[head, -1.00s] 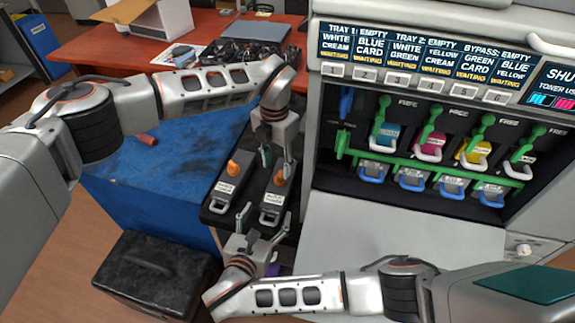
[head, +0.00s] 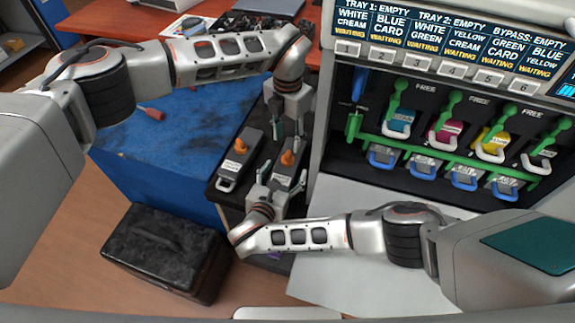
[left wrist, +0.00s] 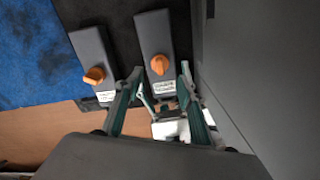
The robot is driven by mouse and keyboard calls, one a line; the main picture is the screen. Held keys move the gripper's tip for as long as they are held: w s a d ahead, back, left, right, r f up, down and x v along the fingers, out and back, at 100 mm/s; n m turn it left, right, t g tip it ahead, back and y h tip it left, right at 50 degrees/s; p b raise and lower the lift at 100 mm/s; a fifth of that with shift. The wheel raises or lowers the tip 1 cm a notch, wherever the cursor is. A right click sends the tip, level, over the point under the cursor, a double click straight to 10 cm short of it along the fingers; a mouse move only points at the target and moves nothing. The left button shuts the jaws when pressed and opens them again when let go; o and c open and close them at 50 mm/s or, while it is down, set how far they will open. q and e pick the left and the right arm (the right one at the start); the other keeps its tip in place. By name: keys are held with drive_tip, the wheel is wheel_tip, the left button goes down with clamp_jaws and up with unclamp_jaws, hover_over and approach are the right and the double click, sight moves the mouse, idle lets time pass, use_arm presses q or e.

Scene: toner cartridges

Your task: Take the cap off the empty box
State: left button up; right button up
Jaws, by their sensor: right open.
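Two grey cartridge boxes with orange caps stand side by side on a dark surface. The left box (head: 233,165) has its cap (head: 239,146) on; the right box (head: 296,172) has its cap (head: 288,158) on. Their labels are too small to read. My left gripper (head: 288,130) is open just behind the right box's cap. In the left wrist view, the open fingers (left wrist: 160,70) frame that box's label end, the cap (left wrist: 159,64) between their tips without visible contact. My right gripper (head: 283,176) is open at the right box's front end, partly hiding its handle.
The printer (head: 440,60) stands right, with coloured cartridges in its open bay and a lowered light door (head: 350,200). A blue-topped cabinet (head: 170,150) is at left. A black case (head: 165,250) is on the floor. A red desk (head: 190,20) is behind.

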sight(288, 154)
drive_tip(key=shift+w, duration=0.1)
drive_tip(key=c, duration=1.7)
use_arm(q)
drive_tip(key=shift+o, duration=0.9)
drive_tip(key=shift+s+a+r+n+t, duration=0.15)
drive_tip(key=shift+r+n+t, duration=0.15)
drive_tip(key=shift+r+n, duration=0.5)
drive_tip(key=f+n, duration=0.1)
drive_tip(key=f, duration=0.3)
drive_tip(key=f+n+t, duration=0.1)
drive_tip(key=f+n, duration=0.1)
drive_tip(key=f, duration=0.3)
drive_tip(key=shift+w+f+h, duration=0.1)
drive_tip(key=shift+w+h, duration=0.1)
drive_tip(key=shift+h, duration=0.1)
clamp_jaws()
